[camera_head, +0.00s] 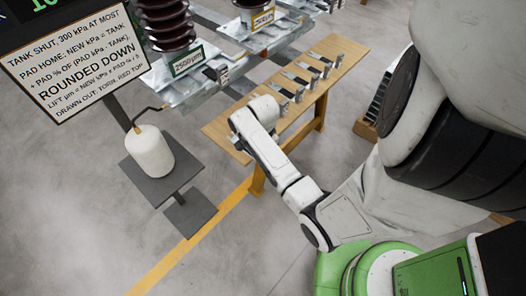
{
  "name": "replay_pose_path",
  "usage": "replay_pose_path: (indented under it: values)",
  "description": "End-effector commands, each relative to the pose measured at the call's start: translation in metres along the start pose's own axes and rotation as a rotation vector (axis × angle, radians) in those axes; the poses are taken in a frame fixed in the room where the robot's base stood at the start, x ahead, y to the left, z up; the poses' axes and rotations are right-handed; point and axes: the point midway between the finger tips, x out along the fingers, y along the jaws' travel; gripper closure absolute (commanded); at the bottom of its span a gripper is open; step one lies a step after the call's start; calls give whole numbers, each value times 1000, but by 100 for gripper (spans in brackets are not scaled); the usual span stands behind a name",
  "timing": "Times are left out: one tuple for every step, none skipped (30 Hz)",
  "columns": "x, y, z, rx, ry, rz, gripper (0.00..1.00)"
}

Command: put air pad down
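Several small metal blocks with dark parts, which may be air pads, stand in a row (308,72) on a wooden bench. My arm reaches over the near left end of this bench, and its white wrist (262,108) bends down there. My fingers are hidden behind the wrist, so I cannot see whether they hold a pad. A similar small block (222,74) sits by the frame labelled 2500 µm. A white tank (149,152) stands on a grey plate at the left.
The wooden bench (347,51) runs from centre to upper right. Metal frames (196,86) carrying dark red ribbed insulators stand behind it. A sign (76,62) about tank pressure and lift hangs upper left. A yellow floor line (188,245) crosses otherwise open grey floor.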

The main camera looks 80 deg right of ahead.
Motion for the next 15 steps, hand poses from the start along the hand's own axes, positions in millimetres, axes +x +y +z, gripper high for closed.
replay_pose_path:
  values:
    - [1, 0, 0, 0, 1, -2, 100]
    - [1, 0, 0, 0, 1, -2, 100]
    - [1, 0, 0, 0, 1, -2, 100]
    - [1, 0, 0, -1, 1, -2, 100]
    - [1, 0, 0, -1, 1, -2, 100]
    - [1, 0, 0, -1, 1, -2, 100]
    - [1, 0, 0, -1, 1, -2, 100]
    - [1, 0, 0, -1, 1, -2, 100]
    - [2, 0, 0, -1, 1, -2, 100]
    - [3, 0, 0, -1, 1, -2, 100]
    - [3, 0, 0, -1, 1, -1, 72]
    - [2, 0, 0, -1, 1, -1, 68]
    - [2, 0, 0, -1, 1, -1, 66]
    - [2, 0, 0, -1, 1, -1, 63]
    - [2, 0, 0, -1, 1, -1, 59]
